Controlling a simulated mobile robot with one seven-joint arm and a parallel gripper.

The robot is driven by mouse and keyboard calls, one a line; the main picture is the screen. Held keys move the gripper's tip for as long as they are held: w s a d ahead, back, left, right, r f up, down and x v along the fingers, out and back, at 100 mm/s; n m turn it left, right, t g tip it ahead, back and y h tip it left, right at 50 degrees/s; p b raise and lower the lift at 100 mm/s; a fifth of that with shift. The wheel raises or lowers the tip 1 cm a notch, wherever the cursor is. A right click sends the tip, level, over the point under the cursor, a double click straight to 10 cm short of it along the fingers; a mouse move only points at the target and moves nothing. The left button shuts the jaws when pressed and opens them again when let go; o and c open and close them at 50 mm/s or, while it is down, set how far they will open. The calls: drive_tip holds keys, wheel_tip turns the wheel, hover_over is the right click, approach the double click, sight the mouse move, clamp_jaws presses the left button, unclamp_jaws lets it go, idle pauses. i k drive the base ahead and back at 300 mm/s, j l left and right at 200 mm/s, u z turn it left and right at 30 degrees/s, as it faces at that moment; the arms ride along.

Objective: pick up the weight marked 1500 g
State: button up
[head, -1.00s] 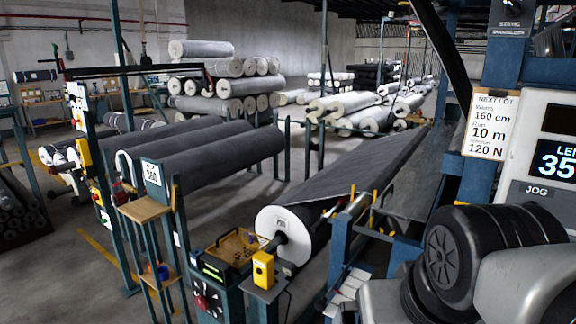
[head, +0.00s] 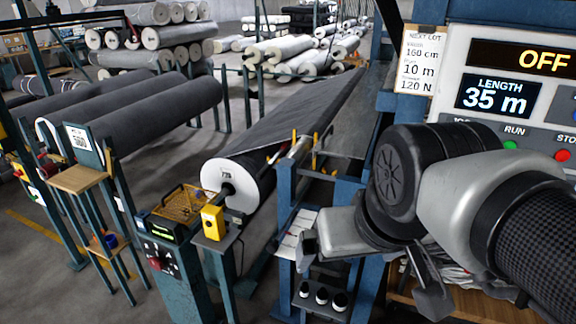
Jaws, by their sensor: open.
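Three small dark pieces with pale parts (head: 322,296) stand in a row on a low blue-framed shelf at the bottom centre of the head view. They may be weights, but they are too small for any marking to be read, so I cannot tell which is 1500 g.
A machine panel (head: 505,85) reading OFF and 35 m stands close behind my arm. A grey fabric roll (head: 240,180) lies left of the shelf, with a yellow box (head: 213,222) before it. A wooden-topped stand (head: 77,179) is further left.

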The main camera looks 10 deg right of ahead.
sight(340, 305)
drive_tip(key=z, duration=0.5)
drive_tip(key=i+l, duration=0.1)
drive_tip(key=i, duration=0.3)
drive_tip(key=i+l+u, duration=0.1)
drive_tip(key=i+u, duration=0.25)
drive_tip(key=i+l+u, duration=0.15)
drive_tip(key=u, duration=0.15)
drive_tip(key=i, duration=0.1)
